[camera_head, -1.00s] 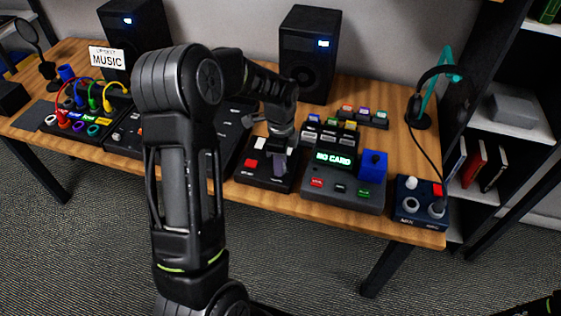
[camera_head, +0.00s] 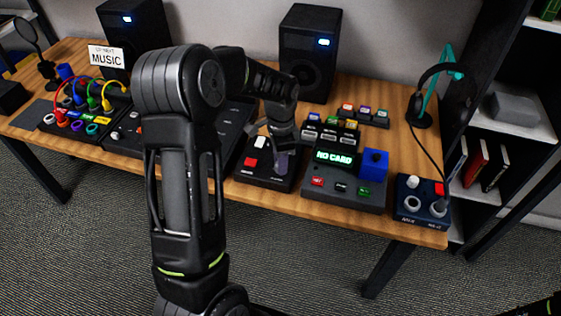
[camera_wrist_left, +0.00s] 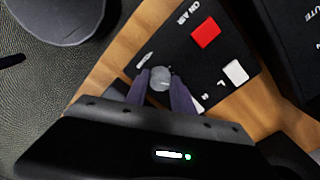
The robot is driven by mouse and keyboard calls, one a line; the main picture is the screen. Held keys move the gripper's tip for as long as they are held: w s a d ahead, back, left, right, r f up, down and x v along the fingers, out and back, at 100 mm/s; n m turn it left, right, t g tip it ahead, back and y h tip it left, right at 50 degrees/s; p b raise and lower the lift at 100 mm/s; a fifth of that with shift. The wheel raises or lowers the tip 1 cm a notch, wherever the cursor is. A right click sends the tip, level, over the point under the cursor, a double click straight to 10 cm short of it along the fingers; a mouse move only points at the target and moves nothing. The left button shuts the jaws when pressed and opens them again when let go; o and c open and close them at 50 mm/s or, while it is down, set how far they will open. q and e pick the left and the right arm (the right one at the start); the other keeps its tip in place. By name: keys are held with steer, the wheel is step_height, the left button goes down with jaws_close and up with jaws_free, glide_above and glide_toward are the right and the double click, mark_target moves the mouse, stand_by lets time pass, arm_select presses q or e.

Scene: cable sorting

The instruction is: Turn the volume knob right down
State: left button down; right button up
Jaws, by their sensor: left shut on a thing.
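A small grey round knob (camera_wrist_left: 160,78) stands on a black control box (camera_head: 258,176) at the front edge of the desk. In the left wrist view it sits between the two purple-grey fingers of my left gripper (camera_wrist_left: 160,84). The gripper is shut on the knob. The knob's setting cannot be read.
The box has a red button (camera_wrist_left: 205,33) and a white button (camera_wrist_left: 235,72). A console with a green "NO CARD" screen (camera_head: 336,158) stands close on the right. A blue box (camera_head: 422,207) is at the desk's right end. A speaker (camera_head: 307,55) stands behind.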

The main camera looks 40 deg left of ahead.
arm_select(q)
steer(key=n, duration=0.6)
steer(key=shift+n+b, duration=0.3)
steer(key=n, duration=0.5)
stand_by(0.4)
steer(key=c, duration=1.1)
jaws_free()
steer(key=shift+r, duration=0.1)
step_height(320, 180, up, 8)
steer(key=shift+f, duration=0.2)
